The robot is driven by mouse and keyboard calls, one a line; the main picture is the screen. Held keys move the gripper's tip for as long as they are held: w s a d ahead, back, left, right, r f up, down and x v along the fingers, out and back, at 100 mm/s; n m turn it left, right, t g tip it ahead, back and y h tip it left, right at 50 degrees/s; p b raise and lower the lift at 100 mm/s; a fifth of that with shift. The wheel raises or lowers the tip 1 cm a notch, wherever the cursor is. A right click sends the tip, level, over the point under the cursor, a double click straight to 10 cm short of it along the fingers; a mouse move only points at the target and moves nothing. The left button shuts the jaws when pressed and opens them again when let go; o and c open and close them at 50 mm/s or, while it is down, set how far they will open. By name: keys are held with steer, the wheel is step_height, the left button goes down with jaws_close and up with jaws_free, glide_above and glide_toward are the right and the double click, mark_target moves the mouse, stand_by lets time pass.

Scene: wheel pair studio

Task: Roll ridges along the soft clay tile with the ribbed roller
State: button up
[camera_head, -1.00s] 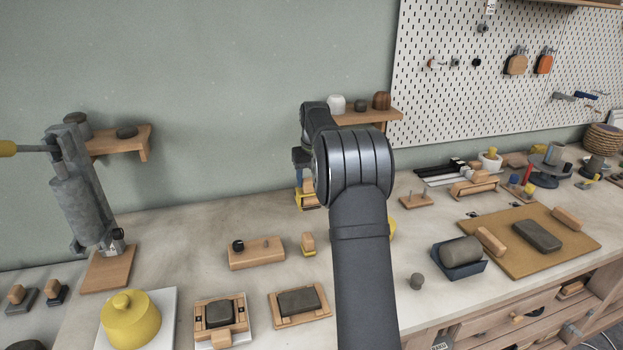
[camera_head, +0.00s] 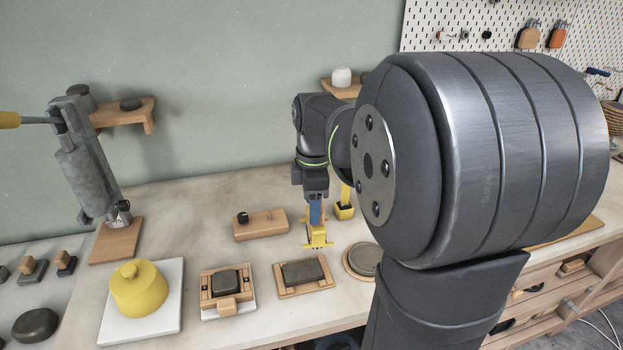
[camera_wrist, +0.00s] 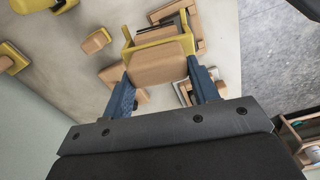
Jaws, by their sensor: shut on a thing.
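My gripper (camera_head: 316,212) is shut on a tool with a tan handle block (camera_wrist: 158,62) and a yellow frame (camera_head: 318,241). I take this to be the ribbed roller; its ribs do not show. Blue fingers clasp both sides of the handle in the wrist view. In the head view the tool hangs just behind the grey clay tile (camera_head: 302,272), which lies in a wooden tray (camera_head: 320,286). I cannot tell the gap between tool and tile. A second dark slab (camera_head: 225,283) sits in a wooden frame to the left.
A wooden block with a black knob (camera_head: 260,224) stands behind left. A round grey disc (camera_head: 363,260) lies right of the tray, partly behind my arm. A yellow lidded pot (camera_head: 139,289) and a grey lever press (camera_head: 88,170) stand left. My arm hides much of the right bench.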

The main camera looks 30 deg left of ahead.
mark_target(314, 229)
steer(key=shift+s+d+f+n, duration=0.15)
steer(key=shift+s+d+n, duration=0.35)
steer(key=shift+s, duration=0.25)
steer(key=shift+s+d+f+n, duration=0.1)
steer(key=shift+s+d+n, duration=0.35)
steer(key=shift+s, duration=0.25)
step_height(314, 229, down, 5)
steer(key=shift+f, duration=0.1)
steer(key=s+a, duration=0.5)
steer(key=shift+s+a, duration=0.15)
steer(key=shift+s, duration=0.05)
steer(key=shift+f, duration=0.15)
steer(key=shift+f, duration=0.75)
